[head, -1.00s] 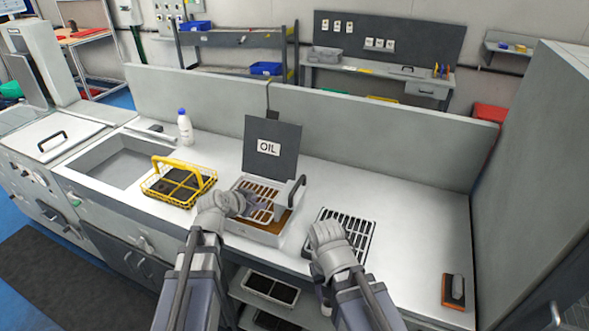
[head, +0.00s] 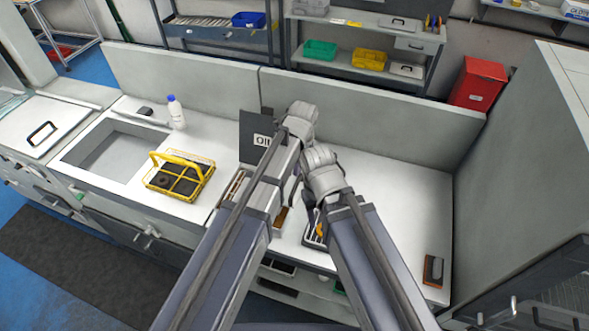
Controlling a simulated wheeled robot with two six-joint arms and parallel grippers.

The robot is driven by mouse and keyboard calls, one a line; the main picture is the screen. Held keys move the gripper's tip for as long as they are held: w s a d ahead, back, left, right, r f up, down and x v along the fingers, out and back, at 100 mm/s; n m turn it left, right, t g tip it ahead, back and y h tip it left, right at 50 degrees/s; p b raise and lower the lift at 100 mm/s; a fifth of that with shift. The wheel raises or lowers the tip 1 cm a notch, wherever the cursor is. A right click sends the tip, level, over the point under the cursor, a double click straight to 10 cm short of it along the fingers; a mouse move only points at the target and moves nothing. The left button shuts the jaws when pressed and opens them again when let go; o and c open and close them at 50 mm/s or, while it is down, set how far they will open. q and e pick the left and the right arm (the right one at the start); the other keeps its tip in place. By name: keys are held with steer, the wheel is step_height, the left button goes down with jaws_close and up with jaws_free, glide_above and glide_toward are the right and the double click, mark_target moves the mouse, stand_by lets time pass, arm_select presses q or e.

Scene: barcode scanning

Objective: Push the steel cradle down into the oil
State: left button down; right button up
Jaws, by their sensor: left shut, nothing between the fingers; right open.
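The oil bath with its dark OIL sign (head: 255,137) stands mid-counter, largely hidden behind my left arm. A strip of what looks like the steel cradle (head: 233,187) shows at the bath's left side; its depth in the oil cannot be seen. My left gripper (head: 300,118) is shut and empty, high over the right edge of the sign. My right gripper (head: 318,163) is open, just right of and below the left one, over the bath's right side. Fingertips of both are mostly hidden, and contact with the cradle cannot be told.
A yellow basket (head: 181,178) stands left of the bath beside the sink (head: 113,152) and a white bottle (head: 176,112). A slatted tray (head: 313,232) is partly hidden by my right arm. An orange-black block (head: 433,270) lies right; the right counter is mostly clear.

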mark_target(296, 184)
arm_select(q)
steer(key=shift+w+d+r+m, duration=0.15)
steer(key=shift+d+r+m, duration=0.1)
steer(key=shift+m, duration=0.15)
steer(key=shift+f, duration=0.15)
steer(key=f+b, duration=0.6)
steer(key=b, duration=0.1)
steer(key=shift+w+a+f, duration=0.2)
steer(key=shift+a+f, duration=0.1)
steer(key=shift+f, duration=0.05)
steer(key=shift+f, duration=0.1)
